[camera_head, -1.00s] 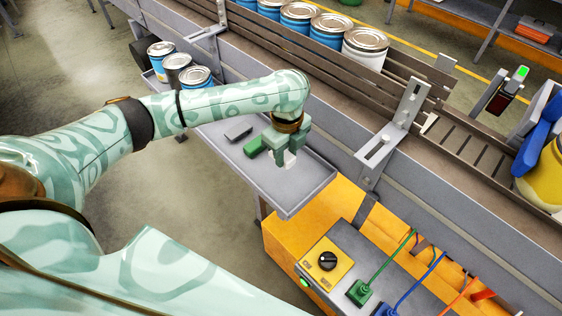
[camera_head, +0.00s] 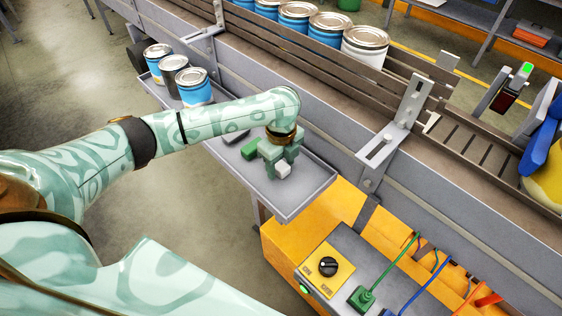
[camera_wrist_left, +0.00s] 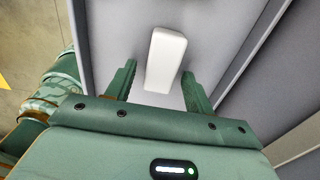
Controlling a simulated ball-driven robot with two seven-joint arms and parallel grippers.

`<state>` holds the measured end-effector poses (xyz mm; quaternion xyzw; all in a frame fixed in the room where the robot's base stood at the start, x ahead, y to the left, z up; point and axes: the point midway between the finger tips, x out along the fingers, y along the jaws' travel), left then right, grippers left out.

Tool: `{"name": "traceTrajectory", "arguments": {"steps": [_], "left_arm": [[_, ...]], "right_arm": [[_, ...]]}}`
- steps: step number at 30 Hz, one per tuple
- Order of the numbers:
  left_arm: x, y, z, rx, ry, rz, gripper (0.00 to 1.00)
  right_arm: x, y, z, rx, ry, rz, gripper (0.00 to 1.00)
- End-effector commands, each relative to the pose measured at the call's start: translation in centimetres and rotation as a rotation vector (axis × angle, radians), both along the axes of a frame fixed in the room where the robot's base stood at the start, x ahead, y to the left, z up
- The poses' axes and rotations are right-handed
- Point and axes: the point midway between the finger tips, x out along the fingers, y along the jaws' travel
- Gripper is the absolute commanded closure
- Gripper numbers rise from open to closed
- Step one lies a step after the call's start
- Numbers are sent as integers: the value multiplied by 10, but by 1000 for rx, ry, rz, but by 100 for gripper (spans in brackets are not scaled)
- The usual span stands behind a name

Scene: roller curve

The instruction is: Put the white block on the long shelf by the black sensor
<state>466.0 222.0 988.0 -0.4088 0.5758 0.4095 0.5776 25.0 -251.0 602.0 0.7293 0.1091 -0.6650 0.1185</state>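The white block (camera_head: 284,170) lies on the grey long shelf (camera_head: 310,190), near its right end in the head view. It also shows in the left wrist view (camera_wrist_left: 164,62), between and ahead of the finger tips. My left gripper (camera_head: 278,166) is low over the shelf at the white block, fingers pointing down. In the left wrist view its fingers (camera_wrist_left: 158,80) are apart, with a gap on each side of the block. A black sensor with a green light (camera_head: 507,92) stands beyond the conveyor at the right. My right gripper is not in view.
A green block (camera_head: 250,149) and a dark block (camera_head: 236,135), partly hidden by my arm, lie left of the gripper on the shelf. Several cans (camera_head: 194,86) stand at its far left end. The conveyor wall (camera_head: 330,140) runs behind. A control box (camera_head: 325,262) sits below.

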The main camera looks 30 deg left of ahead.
Motion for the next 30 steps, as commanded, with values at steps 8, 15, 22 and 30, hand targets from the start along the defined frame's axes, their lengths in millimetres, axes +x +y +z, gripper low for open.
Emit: {"name": "traceTrajectory", "arguments": {"steps": [8,15,22,30], "left_arm": [[1,0,3,0,-2,0,47],[1,1,51,2,-5,-1,47],[0,0,102,1,-3,-1,47],[0,-1,124,0,0,0,47]], "right_arm": [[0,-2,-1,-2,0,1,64],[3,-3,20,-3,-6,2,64],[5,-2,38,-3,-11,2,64],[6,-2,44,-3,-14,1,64]]}}
